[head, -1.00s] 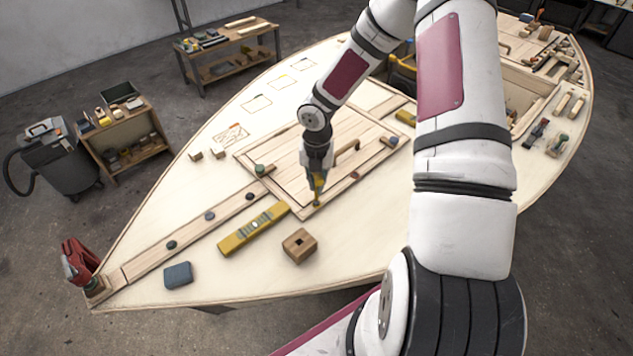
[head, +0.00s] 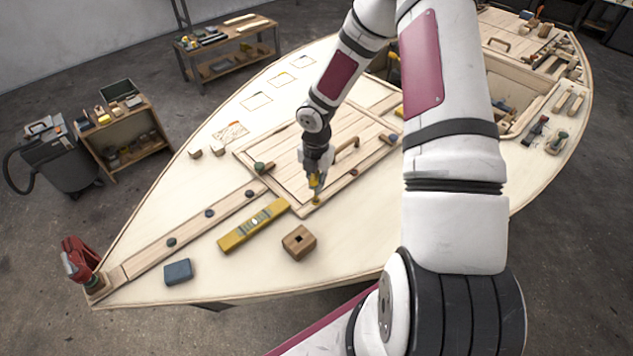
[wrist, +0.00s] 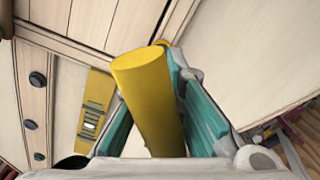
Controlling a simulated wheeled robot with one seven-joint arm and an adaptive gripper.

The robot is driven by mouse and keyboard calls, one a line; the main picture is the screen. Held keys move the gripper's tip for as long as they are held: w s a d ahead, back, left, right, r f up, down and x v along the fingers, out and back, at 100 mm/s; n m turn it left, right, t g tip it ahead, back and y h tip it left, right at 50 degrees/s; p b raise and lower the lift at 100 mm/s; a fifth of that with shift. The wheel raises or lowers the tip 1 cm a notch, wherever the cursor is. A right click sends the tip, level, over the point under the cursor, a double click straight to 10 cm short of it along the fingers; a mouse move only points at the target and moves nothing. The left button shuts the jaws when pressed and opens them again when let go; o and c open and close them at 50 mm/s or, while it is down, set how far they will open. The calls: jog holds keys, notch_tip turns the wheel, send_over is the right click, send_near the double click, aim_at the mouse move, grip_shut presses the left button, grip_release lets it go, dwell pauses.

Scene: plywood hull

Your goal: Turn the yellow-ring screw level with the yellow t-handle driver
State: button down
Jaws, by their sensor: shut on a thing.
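My gripper (head: 315,178) is shut on the yellow t-handle driver (wrist: 150,95), above the near corner of the hatch frame. In the wrist view the thick yellow handle stands between the teal finger pads and hides what lies below it. In the head view a little of the yellow driver shows under the fingers. The yellow-ring screw (head: 316,201) is a small yellow spot at the frame corner, just below the driver. I cannot tell whether the driver's tip touches it, nor how the screw is turned.
A yellow spirit level (head: 253,228) lies left of the hatch corner. A wooden block with a hole (head: 299,242) and a blue-grey block (head: 178,271) sit on the near deck. A wooden handle (head: 346,151) stands on the hatch beside my gripper. Dark knobs line the plank.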

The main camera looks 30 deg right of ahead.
jog(key=shift+m, duration=1)
jog(key=m, duration=0.5)
jog(key=shift+d+m+p, duration=0.1)
jog(key=shift+m+p, duration=0.2)
jog(key=shift+m, duration=0.1)
jog(key=shift+m, duration=0.7)
jog(key=m, duration=0.4)
jog(key=shift+s, duration=0.1)
jog(key=shift+f+m, duration=0.1)
jog(key=shift+m, duration=0.2)
